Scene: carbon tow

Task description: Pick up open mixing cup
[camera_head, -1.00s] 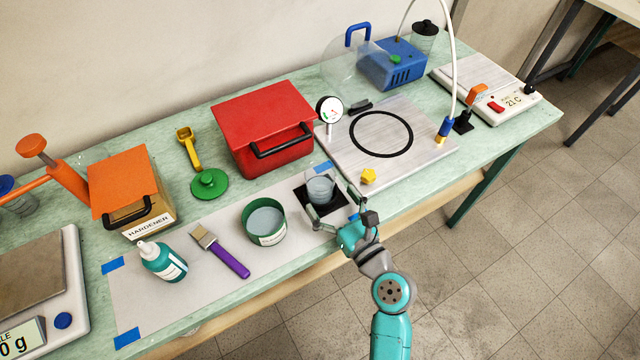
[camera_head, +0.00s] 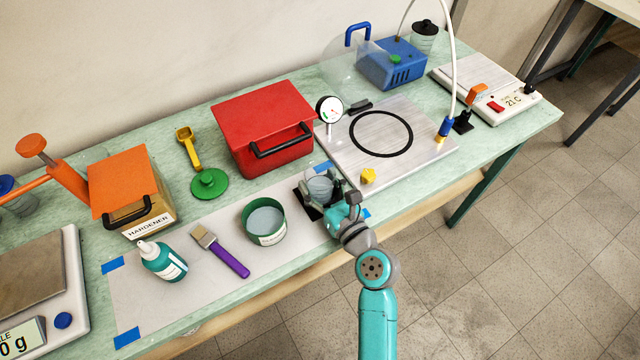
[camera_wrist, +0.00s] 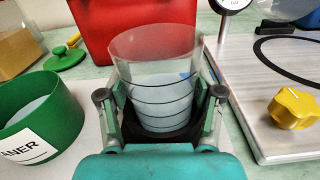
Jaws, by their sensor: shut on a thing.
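The open mixing cup (camera_wrist: 158,85) is clear, with dark ring marks and pale contents in its lower part. It stands upright in the wrist view, and it also shows in the head view (camera_head: 320,186). A black square pad (camera_head: 304,198) lies under it. My gripper (camera_wrist: 160,108) has a finger on each side of the cup and is shut on it. The fingers and palm hide parts of the cup's lower sides in the head view. I cannot tell whether its base is off the pad.
A green cleaner tub (camera_head: 264,222) stands left of the cup, with a purple-handled brush (camera_head: 222,252) beyond it. A red box (camera_head: 262,120) is behind. A metal plate (camera_head: 420,140) with a yellow knob (camera_head: 368,176) and gauge (camera_head: 329,109) lies to the right.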

